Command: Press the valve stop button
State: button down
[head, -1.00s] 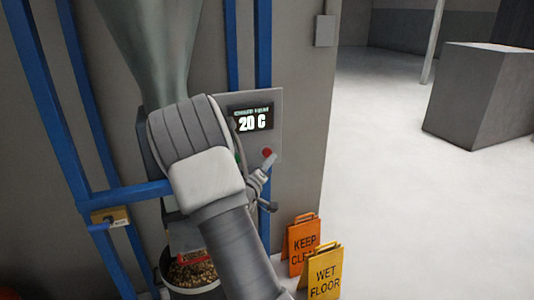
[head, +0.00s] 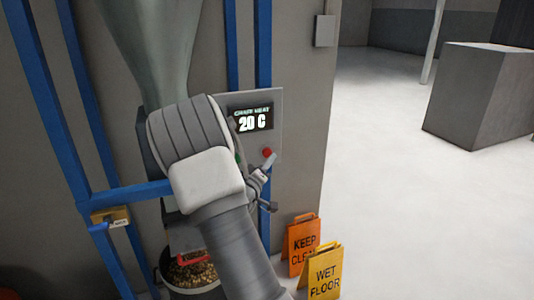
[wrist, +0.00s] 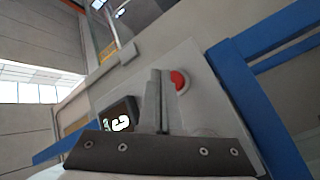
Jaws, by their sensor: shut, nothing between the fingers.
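A round red button (head: 267,153) sits on the grey control panel (head: 275,107), below a dark display reading 20 C (head: 251,118). No stop label is readable. A sliver of a green button (head: 237,157) shows at the edge of my arm, which hides the rest. My gripper (head: 270,159) is shut and empty, its tip just below and right of the red button in the head view. In the wrist view the shut fingers (wrist: 161,73) point at the panel, with the red button (wrist: 180,81) just right of their tips. I cannot tell whether they touch it.
Blue frame posts (head: 264,45) and a hopper (head: 165,50) stand by the panel. A bucket of grain (head: 190,277) sits below my arm. Orange (head: 304,245) and yellow (head: 326,272) floor signs stand lower right. Open floor lies to the right.

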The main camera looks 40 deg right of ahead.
jog(key=shift+w, duration=0.1)
dwell(0.6)
jog(key=shift+w+d, duration=0.1)
jog(key=shift+w, duration=0.2)
jog(key=shift+w+d, duration=0.15)
jog(key=shift+w, duration=0.5)
dwell(0.7)
jog(key=shift+s+a, duration=0.25)
jog(key=shift+s, duration=0.85)
jog(key=shift+s+a+b, duration=0.1)
jog(key=shift+s+a, duration=0.15)
jog(key=shift+s, duration=0.7)
jog(key=shift+s+a+b, duration=0.15)
jog(key=shift+s+a, duration=0.05)
jog(key=shift+s, duration=0.8)
jog(key=shift+s+a+b, duration=0.1)
jog(key=shift+s+a, duration=0.15)
jog(key=shift+s, duration=0.7)
